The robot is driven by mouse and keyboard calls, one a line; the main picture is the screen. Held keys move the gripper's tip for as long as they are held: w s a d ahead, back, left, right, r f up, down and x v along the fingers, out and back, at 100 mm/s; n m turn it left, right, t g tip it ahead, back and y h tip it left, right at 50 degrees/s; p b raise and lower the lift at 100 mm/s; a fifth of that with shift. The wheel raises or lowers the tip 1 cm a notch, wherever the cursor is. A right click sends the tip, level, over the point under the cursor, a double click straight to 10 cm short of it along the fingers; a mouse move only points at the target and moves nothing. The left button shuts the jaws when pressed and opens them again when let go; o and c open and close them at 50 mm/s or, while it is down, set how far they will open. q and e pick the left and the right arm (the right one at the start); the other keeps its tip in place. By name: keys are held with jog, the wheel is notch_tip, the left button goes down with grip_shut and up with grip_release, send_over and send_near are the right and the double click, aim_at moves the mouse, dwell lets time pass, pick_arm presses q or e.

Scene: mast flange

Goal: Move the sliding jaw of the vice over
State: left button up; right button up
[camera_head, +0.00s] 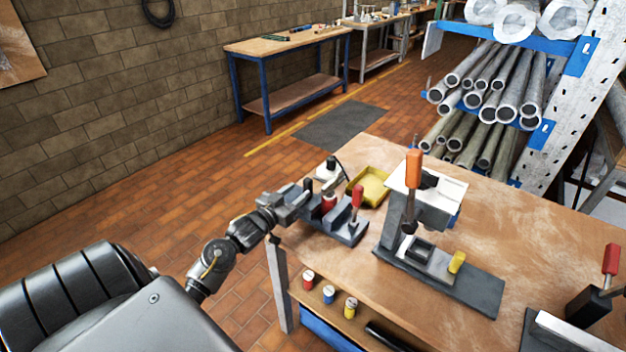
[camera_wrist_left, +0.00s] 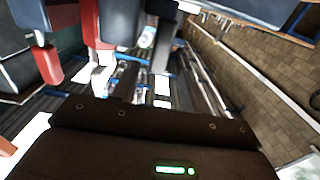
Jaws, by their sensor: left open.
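The vice (camera_head: 345,232) is a dark grey block device near the left edge of the wooden workbench, with upright grey jaws and a red-handled lever (camera_head: 357,196). Which jaw slides I cannot tell. My left gripper (camera_head: 302,194) is open, at the vice's left end, close to its upright parts. Whether it touches them I cannot tell. In the left wrist view, a red handle (camera_wrist_left: 46,64) shows at the left and grey blocks at the top, close to the camera. The finger gap is not clear there. My right gripper is not in view.
A press-like fixture (camera_head: 398,218) with an orange handle stands right of the vice. A yellow tray (camera_head: 372,187) lies behind the vice. Another red-handled clamp (camera_head: 590,305) is at the far right. The bench (camera_head: 535,228) is bare between these fixtures. Small coloured parts sit on a lower shelf.

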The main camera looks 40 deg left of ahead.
aim_at(312, 181)
pick_arm(q)
jog(key=w+p, duration=0.1)
jog(key=w, duration=0.5)
jog(key=shift+w, duration=0.75)
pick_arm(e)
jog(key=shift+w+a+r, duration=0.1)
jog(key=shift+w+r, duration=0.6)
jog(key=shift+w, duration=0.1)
pick_arm(q)
jog(key=shift+c, duration=0.4)
grip_shut()
